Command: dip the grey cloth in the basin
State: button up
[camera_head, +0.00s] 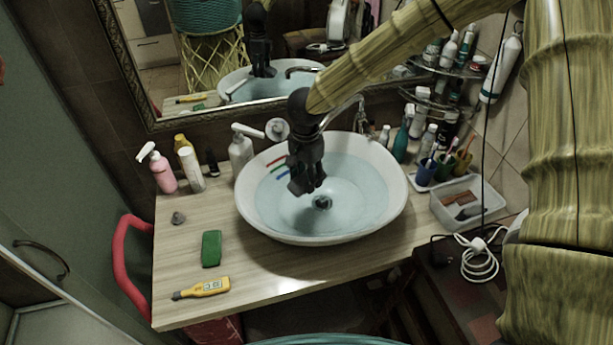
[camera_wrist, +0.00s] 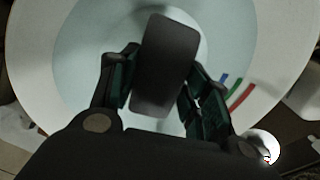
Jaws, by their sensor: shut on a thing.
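The grey cloth (camera_wrist: 165,65) shows in the wrist view as a dark grey, rounded slab between the fingers of my gripper (camera_wrist: 163,88). My gripper is shut on it. The white basin (camera_head: 253,222) holds pale blue water and stands on the counter. In the head view my gripper (camera_head: 308,182) points down inside the basin's outline, left of the dark drain. The cloth cannot be made out there against the black fingers. I cannot tell whether it touches the water.
Bottles (camera_head: 163,172) stand at the back left. A clear tray (camera_head: 468,206) and toothbrush cups are on the right. A faucet and mirror are behind.

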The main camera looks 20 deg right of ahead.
jog(key=shift+s+f+b, duration=0.5)
jog(key=shift+f+b, duration=0.1)
jog(key=shift+b, duration=0.1)
jog(key=shift+s+f+b, duration=0.15)
jog(key=shift+f+b, duration=0.15)
jog(key=shift+b, duration=0.15)
jog(key=shift+w+f+b, duration=0.15)
jog(key=shift+f+b, duration=0.15)
jog(key=shift+f, duration=1.7)
jog(key=shift+w+f+b, duration=0.1)
jog(key=shift+f+b, duration=0.15)
jog(key=shift+f, duration=1.75)
jog(key=shift+d+r+p, duration=0.1)
jog(key=shift+d+p, duration=0.2)
jog(key=shift+p, duration=0.15)
jog(key=shift+d, duration=0.3)
